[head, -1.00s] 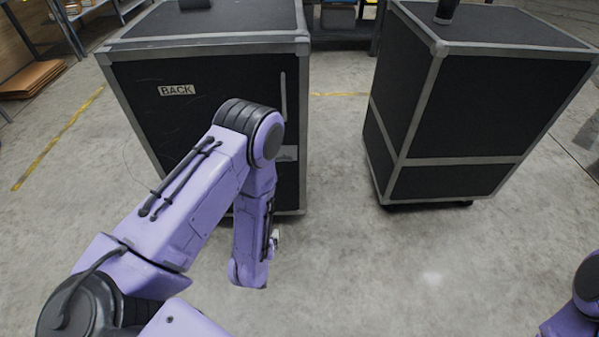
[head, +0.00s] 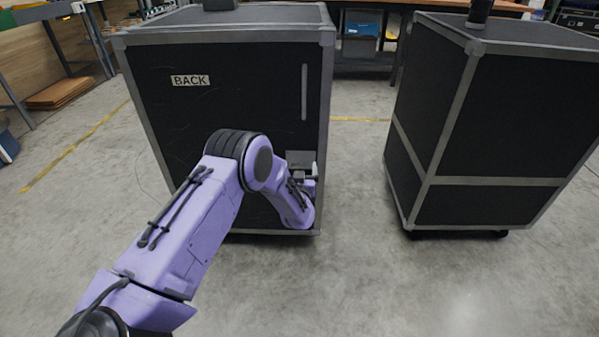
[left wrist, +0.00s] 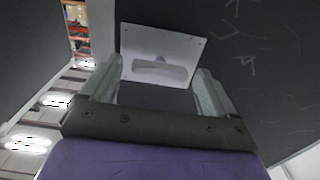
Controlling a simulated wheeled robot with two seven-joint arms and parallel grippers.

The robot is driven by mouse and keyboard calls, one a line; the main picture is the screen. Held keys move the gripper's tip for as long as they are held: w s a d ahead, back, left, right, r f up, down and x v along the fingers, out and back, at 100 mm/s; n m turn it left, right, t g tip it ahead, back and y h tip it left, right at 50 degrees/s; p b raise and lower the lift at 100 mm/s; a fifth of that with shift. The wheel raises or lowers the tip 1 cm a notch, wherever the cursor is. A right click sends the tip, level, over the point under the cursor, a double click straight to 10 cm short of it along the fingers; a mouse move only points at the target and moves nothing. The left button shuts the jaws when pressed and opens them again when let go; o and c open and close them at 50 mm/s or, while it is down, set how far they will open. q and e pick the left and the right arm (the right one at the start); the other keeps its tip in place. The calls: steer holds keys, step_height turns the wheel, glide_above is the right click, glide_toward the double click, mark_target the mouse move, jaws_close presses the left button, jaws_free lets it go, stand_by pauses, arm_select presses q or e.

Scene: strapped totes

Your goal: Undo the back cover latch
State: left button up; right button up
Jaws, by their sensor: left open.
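The back cover (head: 220,115) is the black front panel of a grey-edged case and carries a BACK label (head: 190,81). Its latch is a grey plate (head: 298,157) low on the panel's right side. In the left wrist view the latch plate (left wrist: 160,42) shows a raised pale bar across its middle. My left gripper (head: 309,178) is at the latch in the head view, partly hidden by my wrist. In the wrist view its fingers (left wrist: 158,78) are open and empty, one to each side of the latch bar; I cannot tell whether they touch the plate. My right gripper is not in view.
A vertical grey strip (head: 304,92) is on the panel above the latch. A second black case (head: 490,130) stands to the right, with a floor gap between. Shelving (head: 60,40) is at the back left. The floor in front (head: 400,285) is clear.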

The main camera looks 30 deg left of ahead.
arm_select(q)
steer(key=shift+w, duration=0.1)
steer(key=c, duration=1.1)
steer(key=shift+o, duration=0.2)
steer(key=shift+n, duration=0.4)
steer(key=n, duration=0.3)
steer(key=shift+a+n, duration=0.15)
steer(key=shift+n, duration=0.25)
steer(key=n+b, duration=0.1)
steer(key=n, duration=0.3)
steer(key=shift+f, duration=0.1)
steer(key=n, duration=0.4)
steer(key=shift+a+b, duration=0.1)
steer(key=shift+b, duration=0.25)
steer(key=n+b, duration=0.1)
steer(key=n, duration=0.4)
steer(key=shift+f+b, duration=0.1)
steer(key=shift+b, duration=0.2)
steer(key=shift+n, duration=0.4)
